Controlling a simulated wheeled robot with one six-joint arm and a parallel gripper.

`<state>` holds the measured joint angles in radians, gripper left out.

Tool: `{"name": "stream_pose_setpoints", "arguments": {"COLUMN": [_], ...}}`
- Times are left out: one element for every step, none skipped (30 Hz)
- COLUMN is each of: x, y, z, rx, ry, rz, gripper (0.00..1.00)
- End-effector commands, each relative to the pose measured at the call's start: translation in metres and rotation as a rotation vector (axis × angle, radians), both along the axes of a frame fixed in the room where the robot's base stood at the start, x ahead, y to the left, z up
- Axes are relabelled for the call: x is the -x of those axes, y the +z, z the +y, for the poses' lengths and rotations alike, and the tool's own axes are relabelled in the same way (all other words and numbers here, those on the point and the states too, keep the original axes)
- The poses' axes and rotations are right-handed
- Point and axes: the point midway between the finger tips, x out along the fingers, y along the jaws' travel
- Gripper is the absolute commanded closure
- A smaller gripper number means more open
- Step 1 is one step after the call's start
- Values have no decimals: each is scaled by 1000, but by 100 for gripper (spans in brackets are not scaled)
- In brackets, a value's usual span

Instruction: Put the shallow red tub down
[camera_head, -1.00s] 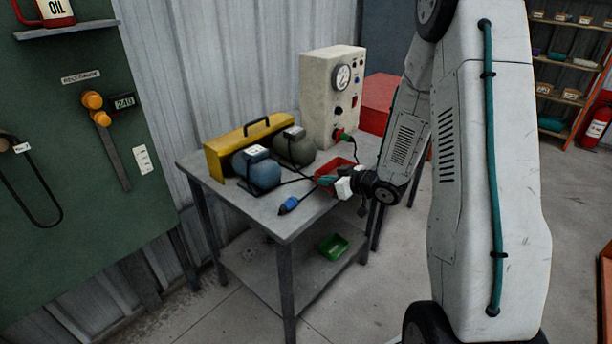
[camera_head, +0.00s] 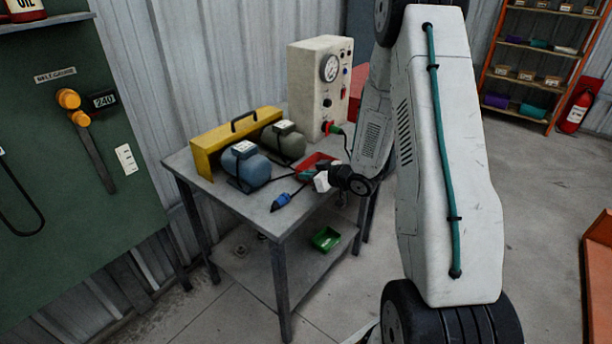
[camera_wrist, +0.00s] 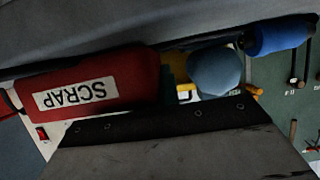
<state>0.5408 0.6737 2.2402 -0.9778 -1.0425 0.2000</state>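The shallow red tub (camera_head: 316,160) is at the right part of the table top, by the foot of the gauge cabinet. Its wall with the SCRAP label shows at the left of the wrist view (camera_wrist: 120,75), upside down as the whole picture is. My gripper (camera_head: 307,175) is at the tub's near side, and its teal fingertips meet the near rim. It looks shut on that rim, though the fingers are small and partly hidden. The tub is at or just above the table top (camera_head: 240,208); I cannot tell whether it touches.
The gauge cabinet (camera_head: 310,90) stands behind. A green tub (camera_head: 326,239) sits on the lower shelf.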

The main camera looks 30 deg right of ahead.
Motion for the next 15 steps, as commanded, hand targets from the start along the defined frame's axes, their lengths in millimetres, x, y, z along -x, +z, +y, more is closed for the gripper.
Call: {"name": "stream_pose_setpoints", "arguments": {"x": [0,0,0,0,0,0,0,0,0,0,0,0,0,0,0], "y": [0,0,-1,-2,-3,-3,-3,-3,-3,-3,-3,-3,-3,-3,-3], "z": [0,0,0,1,1,1,1,1,1,1,1,1,1,1,1], "rx": [0,0,0,0,0,0,0,0,0,0,0,0,0,0,0], "ry": [0,0,1,1,1,1,1,1,1,1,1,1,1,1,1], "rz": [0,0,0,0,0,1,1,1,1,1,1,1,1,1,1], "gripper": [100,100,100,100,100,88,80,75,75,75,75,75,75,75,75]}}
